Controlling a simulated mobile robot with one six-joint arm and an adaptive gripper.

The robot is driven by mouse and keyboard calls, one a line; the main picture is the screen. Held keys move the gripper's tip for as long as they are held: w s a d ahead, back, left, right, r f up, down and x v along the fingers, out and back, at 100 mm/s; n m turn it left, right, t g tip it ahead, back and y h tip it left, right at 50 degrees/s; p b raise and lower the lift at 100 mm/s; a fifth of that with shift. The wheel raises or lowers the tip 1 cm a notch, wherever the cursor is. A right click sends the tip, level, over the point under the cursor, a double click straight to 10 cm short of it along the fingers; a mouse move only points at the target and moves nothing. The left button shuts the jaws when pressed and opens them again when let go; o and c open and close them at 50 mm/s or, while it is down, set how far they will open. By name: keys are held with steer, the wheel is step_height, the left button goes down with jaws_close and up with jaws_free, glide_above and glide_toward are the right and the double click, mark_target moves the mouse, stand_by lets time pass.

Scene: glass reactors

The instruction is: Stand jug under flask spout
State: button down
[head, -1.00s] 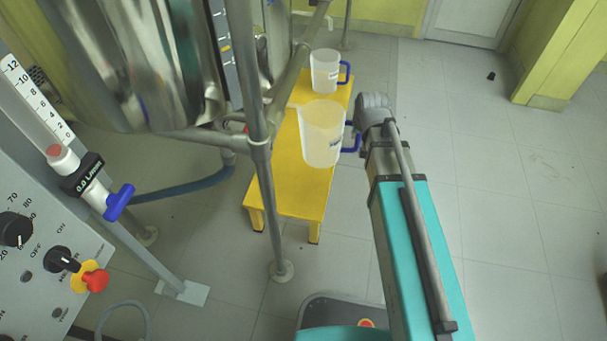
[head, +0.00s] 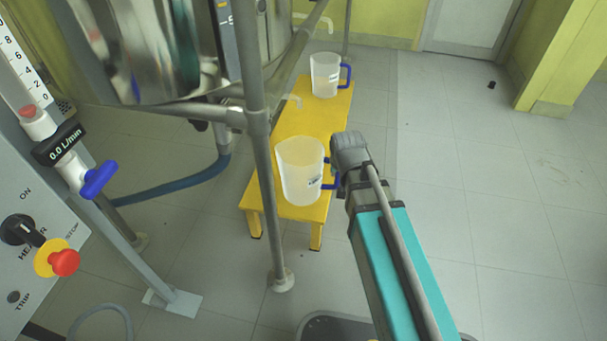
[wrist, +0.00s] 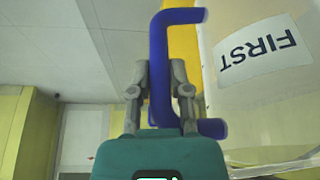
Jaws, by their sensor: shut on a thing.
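A translucent white jug (head: 298,172) with a blue handle appears upright over the near end of the yellow bench (head: 262,190). I cannot tell whether its base touches the bench. My gripper (head: 338,178) is at its right side, shut on the handle. In the wrist view my gripper (wrist: 160,82) has its fingers on both sides of the blue handle (wrist: 158,50), and the jug (wrist: 265,85) shows the label "FIRST". A pale spout (head: 293,101) sticks out over the middle of the bench, behind the jug. Another pale spout (head: 318,22) is farther back.
A second jug (head: 324,76) with a blue handle stands at the bench's far end. A steel frame post (head: 262,170) rises just left of the near jug. A shiny vessel (head: 150,45) and control panel (head: 40,230) are left.

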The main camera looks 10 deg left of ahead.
steer(key=shift+s+a+f+b, duration=0.2)
steer(key=shift+s+f+b, duration=0.15)
steer(key=shift+f, duration=0.25)
steer(key=shift+s+a+f+b, duration=0.2)
steer(key=shift+f+b, duration=0.2)
steer(key=shift+f, duration=0.15)
steer(key=w+a, duration=0.3)
steer(key=w, duration=1.3)
steer(key=shift+w, duration=0.3)
steer(key=shift+b+x, duration=1.75)
steer(key=shift+x, duration=0.1)
steer(key=shift+s+f, duration=0.15)
steer(key=shift+s, duration=0.05)
